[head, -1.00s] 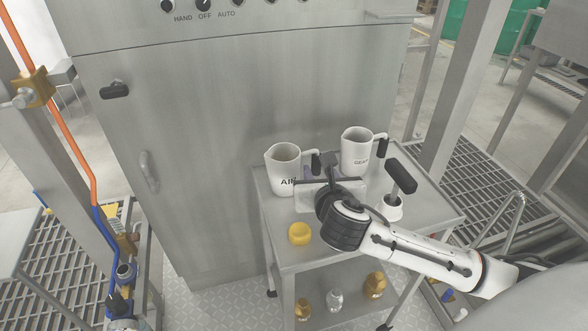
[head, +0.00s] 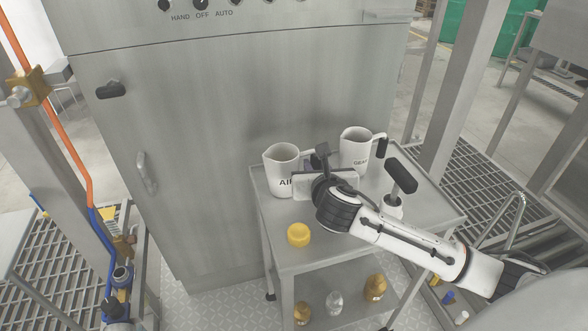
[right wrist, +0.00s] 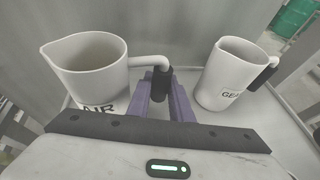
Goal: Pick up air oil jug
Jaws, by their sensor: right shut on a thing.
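The air oil jug (head: 281,166) is white, marked "AIR", and stands upright on the cart's top shelf. It also shows at the left in the right wrist view (right wrist: 86,68). My right gripper (head: 312,165) is at the jug's right side. In the right wrist view its two purple fingers (right wrist: 160,92) are shut on the black grip of the jug's handle (right wrist: 160,84). The gripper body hides the lower part of the jug in that view. My left gripper is not in view.
A second white jug marked "GEAR" (head: 354,149) stands close to the right. A black-handled white tool (head: 400,177) and a yellow cap (head: 299,235) are also on the cart top (head: 275,256). The steel cabinet (head: 190,150) rises behind.

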